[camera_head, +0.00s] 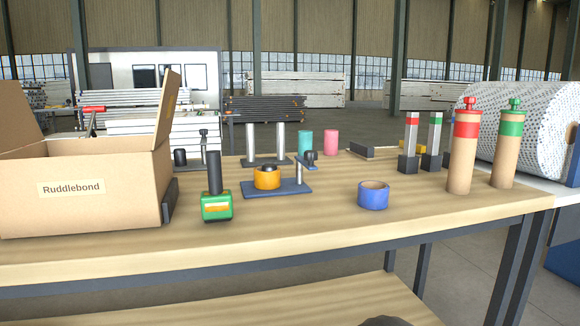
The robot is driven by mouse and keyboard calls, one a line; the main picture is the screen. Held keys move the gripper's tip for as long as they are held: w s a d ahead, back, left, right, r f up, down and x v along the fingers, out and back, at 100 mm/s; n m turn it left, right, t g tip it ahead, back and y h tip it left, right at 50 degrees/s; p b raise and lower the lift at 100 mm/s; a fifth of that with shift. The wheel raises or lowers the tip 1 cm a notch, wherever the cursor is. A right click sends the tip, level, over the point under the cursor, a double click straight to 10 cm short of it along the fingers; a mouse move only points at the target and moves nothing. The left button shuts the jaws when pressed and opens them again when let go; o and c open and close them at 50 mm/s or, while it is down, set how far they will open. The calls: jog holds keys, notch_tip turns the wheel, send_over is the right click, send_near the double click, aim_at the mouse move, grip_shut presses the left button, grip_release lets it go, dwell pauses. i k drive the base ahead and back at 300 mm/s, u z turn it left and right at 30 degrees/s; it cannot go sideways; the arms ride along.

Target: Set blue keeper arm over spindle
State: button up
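A blue-grey stand sits mid-table, with a flat base plate (288,189). An orange roll (267,180) sits on the plate around the spindle, whose dark top (265,168) shows above it. A thin post (299,174) rises at the plate's right end. The small blue keeper arm (306,163) is at the post's top, with a dark knob (311,155) on it. The arm lies to the right, apart from the spindle, not over it. My gripper is not recognisable in view. A dark rounded shape at the bottom edge is too cropped to identify.
A green tool with a dark handle (216,198) stands left of the stand, near an open cardboard box (85,190). A blue tape roll (373,195) lies to the right. Red-capped (464,145) and green-capped (509,143) cylinders stand farther right. The table's front strip is clear.

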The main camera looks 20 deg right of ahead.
aim_at(305, 156)
jog(key=u, duration=1.15)
jog(key=k, duration=0.7)
jog(key=z, duration=1.15)
